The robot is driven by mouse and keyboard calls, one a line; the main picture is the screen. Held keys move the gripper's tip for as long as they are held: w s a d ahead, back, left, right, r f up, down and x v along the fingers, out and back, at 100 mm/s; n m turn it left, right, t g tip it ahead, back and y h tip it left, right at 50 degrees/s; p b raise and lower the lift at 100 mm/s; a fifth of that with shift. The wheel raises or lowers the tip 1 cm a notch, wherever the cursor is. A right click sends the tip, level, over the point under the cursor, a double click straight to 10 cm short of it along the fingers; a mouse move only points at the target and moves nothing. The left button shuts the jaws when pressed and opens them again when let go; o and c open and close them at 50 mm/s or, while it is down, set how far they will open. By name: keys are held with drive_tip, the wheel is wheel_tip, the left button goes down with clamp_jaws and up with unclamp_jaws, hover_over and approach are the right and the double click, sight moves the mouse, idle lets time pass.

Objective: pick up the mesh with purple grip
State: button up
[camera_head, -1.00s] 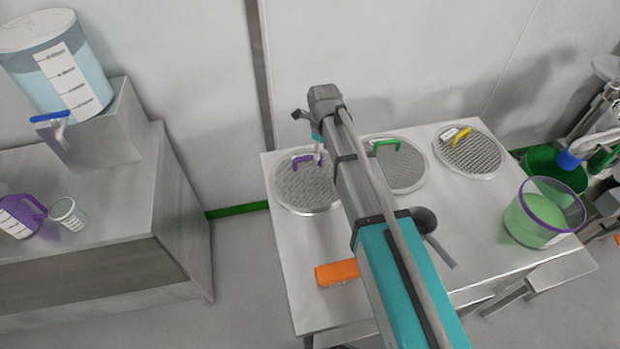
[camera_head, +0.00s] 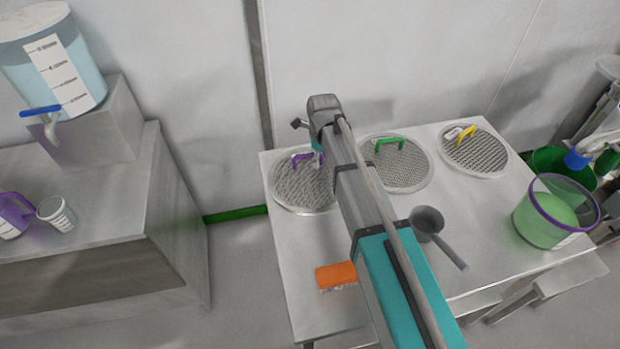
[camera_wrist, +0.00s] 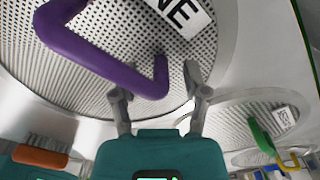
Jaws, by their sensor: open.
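The mesh with purple grip (camera_head: 300,188) is a round grey perforated disc at the left end of the steel table. Its purple grip (camera_head: 308,158) is partly hidden by my arm in the head view. In the wrist view the purple grip (camera_wrist: 105,55) runs across the mesh (camera_wrist: 60,80), near a white label with black letters. My gripper (camera_wrist: 158,82) is open. The end of the purple grip shows near and between its fingertips, and I cannot tell whether they touch.
A mesh with green grip (camera_head: 405,172) and one with yellow grip (camera_head: 474,158) lie to the right. An orange brush (camera_head: 337,275), a grey scoop (camera_head: 428,222) and a green-filled bucket (camera_head: 540,225) share the table (camera_head: 480,225). A side bench (camera_head: 170,200) stands left.

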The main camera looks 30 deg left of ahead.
idle(0.4)
clamp_jaws()
